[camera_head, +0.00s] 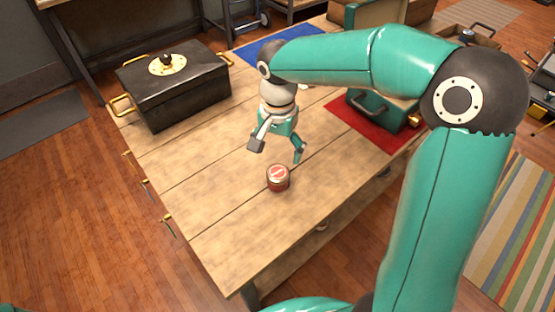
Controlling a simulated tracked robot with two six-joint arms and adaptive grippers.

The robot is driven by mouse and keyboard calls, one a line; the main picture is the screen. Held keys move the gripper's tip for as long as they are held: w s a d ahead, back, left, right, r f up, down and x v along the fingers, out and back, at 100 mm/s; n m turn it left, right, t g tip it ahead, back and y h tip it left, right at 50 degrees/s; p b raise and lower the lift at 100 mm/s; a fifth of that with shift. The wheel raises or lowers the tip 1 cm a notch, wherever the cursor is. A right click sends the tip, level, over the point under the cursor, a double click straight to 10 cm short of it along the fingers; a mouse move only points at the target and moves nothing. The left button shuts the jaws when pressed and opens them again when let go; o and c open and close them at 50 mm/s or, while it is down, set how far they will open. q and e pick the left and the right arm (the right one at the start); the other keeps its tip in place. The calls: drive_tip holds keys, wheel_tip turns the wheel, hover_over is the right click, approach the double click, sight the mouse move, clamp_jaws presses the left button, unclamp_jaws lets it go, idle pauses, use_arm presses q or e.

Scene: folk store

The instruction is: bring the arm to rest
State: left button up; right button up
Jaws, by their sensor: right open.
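My right gripper (277,148) is open and empty above the middle of the wooden table (210,190). Its two fingers are spread and point down. A small jar (278,178) with a red and white lid stands upright on the table, just below and in front of the fingers in the picture, and the gripper is not holding it. My right arm (330,60) reaches in from the lower right, bends at a dark elbow joint and runs left to the gripper. My left gripper does not show.
A black chest (178,92) with brass handles stands at the table's back left. A green case (385,108) sits on a red mat (345,118) at the right, partly behind my arm. A blue mat (255,52) lies at the back. The table's front part is clear.

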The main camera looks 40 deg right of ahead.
drive_tip(key=shift+r, duration=0.5)
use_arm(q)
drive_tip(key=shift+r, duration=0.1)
use_arm(e)
drive_tip(key=shift+r, duration=0.1)
